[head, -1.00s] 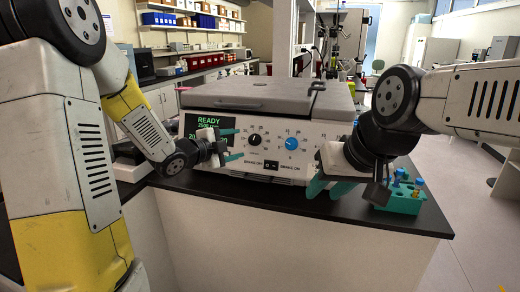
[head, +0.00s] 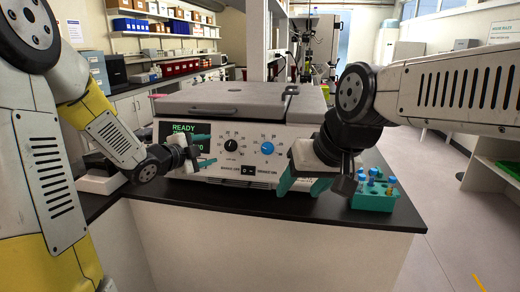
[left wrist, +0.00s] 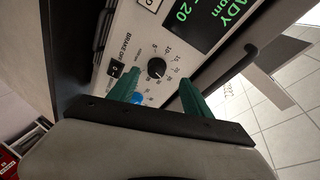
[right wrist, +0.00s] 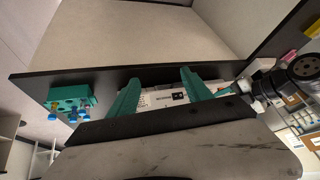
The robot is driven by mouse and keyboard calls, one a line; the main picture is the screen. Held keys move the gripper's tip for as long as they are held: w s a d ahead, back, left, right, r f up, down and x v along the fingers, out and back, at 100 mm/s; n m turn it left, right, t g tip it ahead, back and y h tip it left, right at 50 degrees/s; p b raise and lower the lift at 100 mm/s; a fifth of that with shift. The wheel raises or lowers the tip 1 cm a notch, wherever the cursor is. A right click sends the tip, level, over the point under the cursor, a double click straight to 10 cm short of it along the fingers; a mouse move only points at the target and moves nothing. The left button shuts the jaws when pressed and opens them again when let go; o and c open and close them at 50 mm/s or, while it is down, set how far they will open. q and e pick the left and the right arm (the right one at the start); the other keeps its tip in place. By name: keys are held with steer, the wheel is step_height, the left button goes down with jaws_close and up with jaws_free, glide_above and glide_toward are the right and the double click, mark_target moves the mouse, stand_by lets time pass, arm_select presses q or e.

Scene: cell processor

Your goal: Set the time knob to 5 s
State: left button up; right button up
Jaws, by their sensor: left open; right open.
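The cell processor (head: 240,108) stands on a dark counter, its front panel facing me. The panel has a black knob (head: 231,145) at left and a blue knob (head: 267,148) to its right. Which is the time knob cannot be read. My left gripper (head: 212,149) is open just left of the black knob. In the left wrist view the black knob (left wrist: 156,68) shows between and beyond the open fingers (left wrist: 158,88), apparently untouched; the blue knob (left wrist: 137,98) is partly hidden. My right gripper (head: 301,187) is open and empty, low before the panel's right side.
The green display (head: 183,129) reads READY and is partly hidden by my left gripper. A brake switch (head: 249,170) sits below the knobs. A teal tube rack (head: 374,197) stands on the counter (head: 330,209) beside my right gripper. The counter's front strip is clear.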

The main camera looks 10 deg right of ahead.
steer(key=w+r+m, duration=0.1)
steer(key=w+r, duration=0.1)
steer(key=w, duration=0.3)
arm_select(q)
steer(key=s+a+r+n+g+y, duration=0.1)
steer(key=s+a+r+n+y, duration=0.4)
steer(key=s+a+n+y, duration=0.35)
arm_select(e)
steer(key=m+g+h, duration=0.1)
steer(key=m+h, duration=0.1)
steer(key=m, duration=0.2)
glide_toward(266, 149)
steer(key=f, duration=0.1)
arm_select(q)
steer(key=s+f+n+g+h, duration=0.2)
steer(key=s+n+g, duration=0.3)
steer(key=s+n, duration=0.6)
steer(key=s+d, duration=0.1)
steer(key=s, duration=0.9)
steer(key=shift+s+g, duration=0.15)
steer(key=shift+g, duration=0.15)
arm_select(e)
steer(key=x, duration=0.7)
steer(key=shift+w+f, duration=0.3)
steer(key=shift+w, duration=0.05)
arm_select(q)
steer(key=shift+f+h, duration=0.1)
steer(key=shift+h, duration=0.15)
arm_select(e)
jaws_close()
